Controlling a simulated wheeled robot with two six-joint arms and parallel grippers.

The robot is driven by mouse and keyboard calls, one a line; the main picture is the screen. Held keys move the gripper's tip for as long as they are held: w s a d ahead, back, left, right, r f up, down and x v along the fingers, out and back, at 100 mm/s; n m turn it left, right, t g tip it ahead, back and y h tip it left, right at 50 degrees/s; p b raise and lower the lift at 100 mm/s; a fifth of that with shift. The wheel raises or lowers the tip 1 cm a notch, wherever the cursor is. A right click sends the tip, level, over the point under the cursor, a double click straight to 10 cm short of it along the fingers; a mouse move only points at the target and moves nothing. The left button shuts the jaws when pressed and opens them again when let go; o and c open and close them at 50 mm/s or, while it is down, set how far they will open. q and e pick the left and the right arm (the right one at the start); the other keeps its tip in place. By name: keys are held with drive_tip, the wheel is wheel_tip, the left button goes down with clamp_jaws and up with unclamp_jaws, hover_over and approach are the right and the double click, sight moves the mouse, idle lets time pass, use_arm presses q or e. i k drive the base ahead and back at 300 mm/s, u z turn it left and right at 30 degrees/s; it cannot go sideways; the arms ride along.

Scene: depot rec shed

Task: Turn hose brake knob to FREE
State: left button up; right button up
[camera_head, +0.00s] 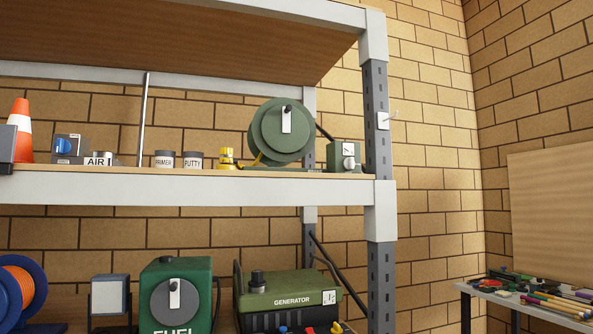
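A green hose reel (270,137) stands on the upper shelf, with a white crank plate and a dark grip on its face. Beside it on the right, near the shelf's end, is a small green box (334,152) with a round pale knob (349,163) low on its front. A small white label (348,149) with dark marks sits above the knob. The marks are too small to read, so I cannot tell the knob's setting. A dark hose runs from behind the reel towards the box. Neither of my grippers is in view.
The grey shelf post (377,130) stands just right of the box. Left along the shelf are yellow fittings (227,158), tins (193,160), a blue-knobbed box (68,147) and a cone (20,125). Below are a generator (290,300) and a fuel unit (196,270). A tool-covered table (470,288) stands right.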

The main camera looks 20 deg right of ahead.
sight(350, 162)
drive_tip(key=k, duration=0.55)
drive_tip(key=z, duration=0.95)
drive_tip(key=i, duration=1.65)
drive_tip(key=u, duration=0.9)
